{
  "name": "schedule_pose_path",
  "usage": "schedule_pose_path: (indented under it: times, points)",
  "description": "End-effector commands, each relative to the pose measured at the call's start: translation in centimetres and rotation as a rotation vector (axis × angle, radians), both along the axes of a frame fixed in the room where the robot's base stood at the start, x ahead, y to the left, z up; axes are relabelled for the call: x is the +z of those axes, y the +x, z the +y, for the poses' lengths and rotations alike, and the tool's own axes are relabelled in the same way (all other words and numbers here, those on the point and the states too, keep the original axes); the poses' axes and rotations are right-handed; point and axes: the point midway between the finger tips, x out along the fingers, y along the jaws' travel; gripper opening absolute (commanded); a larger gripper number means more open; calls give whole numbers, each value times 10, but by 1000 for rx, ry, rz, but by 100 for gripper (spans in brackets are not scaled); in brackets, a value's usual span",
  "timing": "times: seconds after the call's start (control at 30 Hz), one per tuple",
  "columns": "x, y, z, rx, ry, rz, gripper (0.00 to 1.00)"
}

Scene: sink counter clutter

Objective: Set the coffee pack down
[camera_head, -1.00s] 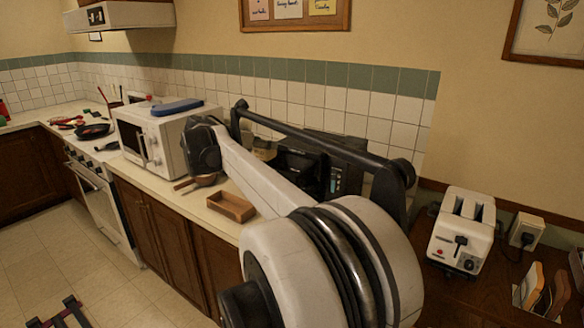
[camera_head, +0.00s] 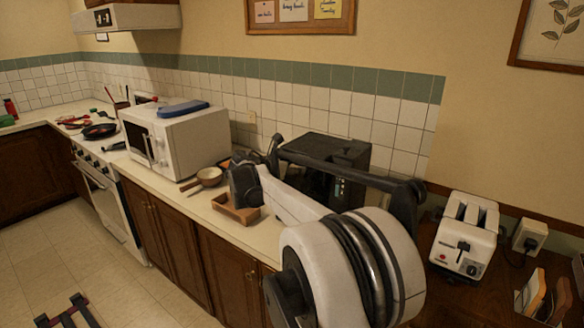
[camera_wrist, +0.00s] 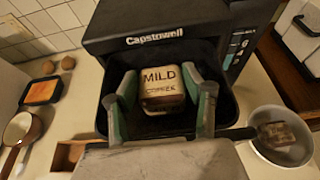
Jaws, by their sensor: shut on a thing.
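The coffee pack (camera_wrist: 163,88) is a small pale and brown block with "MILD COFFEE" lettering, seen in the wrist view. My gripper (camera_wrist: 161,76) is shut on it, with a green-grey finger on each side. The pack is over or inside the dark open basket (camera_wrist: 222,112) of a black appliance (camera_wrist: 150,22) marked "Capstowell"; I cannot tell whether it touches the basket floor. In the head view the black appliance (camera_head: 352,153) stands against the tiles, and my arm hides the gripper and pack.
A metal pot (camera_wrist: 254,125) with a brown item inside stands right of the basket. A wooden box (camera_head: 228,211), a bowl (camera_head: 209,176) and a white microwave (camera_head: 190,140) are to the left. A toaster (camera_head: 465,240) is at right. The counter front has a narrow clear strip.

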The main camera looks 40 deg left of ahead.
Motion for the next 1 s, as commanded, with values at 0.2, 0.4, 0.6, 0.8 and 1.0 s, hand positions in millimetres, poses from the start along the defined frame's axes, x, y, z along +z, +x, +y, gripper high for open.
schedule_pose_path:
  times: [0.2, 0.4, 0.6, 0.8, 1.0]
  points:
    - [-1, 0, 0, 0, 0, 0, 27]
    - [-3, 0, 0, 0, 0, 0, 53]
    - [-3, 0, 0, 0, 0, 0, 64]
    - [-1, 0, 0, 0, 0, 0, 64]
    - [7, -17, 0, 2, 0, 0, 64]
